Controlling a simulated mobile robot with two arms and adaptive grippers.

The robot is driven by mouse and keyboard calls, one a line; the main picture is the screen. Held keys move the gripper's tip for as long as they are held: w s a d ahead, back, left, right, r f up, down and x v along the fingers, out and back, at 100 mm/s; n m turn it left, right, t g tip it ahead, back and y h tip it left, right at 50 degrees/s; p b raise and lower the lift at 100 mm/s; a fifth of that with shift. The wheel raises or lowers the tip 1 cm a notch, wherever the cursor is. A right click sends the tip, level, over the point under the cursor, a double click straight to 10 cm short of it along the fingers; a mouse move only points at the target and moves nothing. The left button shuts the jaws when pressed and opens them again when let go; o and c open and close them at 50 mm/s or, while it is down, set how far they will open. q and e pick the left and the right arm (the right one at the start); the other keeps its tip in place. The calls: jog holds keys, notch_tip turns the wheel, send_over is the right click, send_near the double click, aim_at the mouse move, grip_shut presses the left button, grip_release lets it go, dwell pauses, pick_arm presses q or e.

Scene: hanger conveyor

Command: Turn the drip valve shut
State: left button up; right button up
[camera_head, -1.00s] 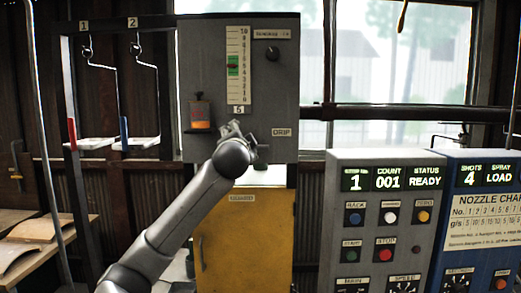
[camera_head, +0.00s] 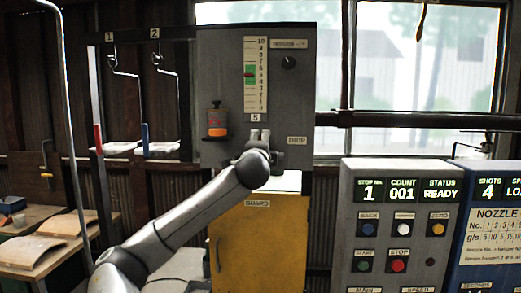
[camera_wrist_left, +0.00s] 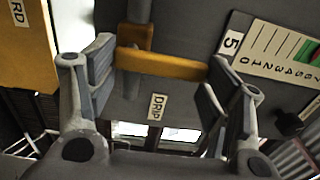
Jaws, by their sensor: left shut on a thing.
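In the head view my left gripper (camera_head: 259,137) is at the lower part of the grey panel (camera_head: 217,75), below the gauge and left of the DRIP label (camera_head: 297,141). The gripper and wrist hide the valve there. My right gripper is not in view.
An orange bottle (camera_head: 217,121) stands on a small ledge left of the gripper. A yellow guard door (camera_head: 255,240) is below the panel. Hangers 1 (camera_head: 124,72) and 2 (camera_head: 166,72) hang at left. A control console (camera_head: 396,230) stands at right.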

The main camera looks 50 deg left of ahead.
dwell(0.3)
pick_arm(q)
jog(key=o, duration=1.4)
jog(key=shift+o, duration=0.2)
jog(key=v, duration=1.2)
jog(key=shift+w, duration=0.1)
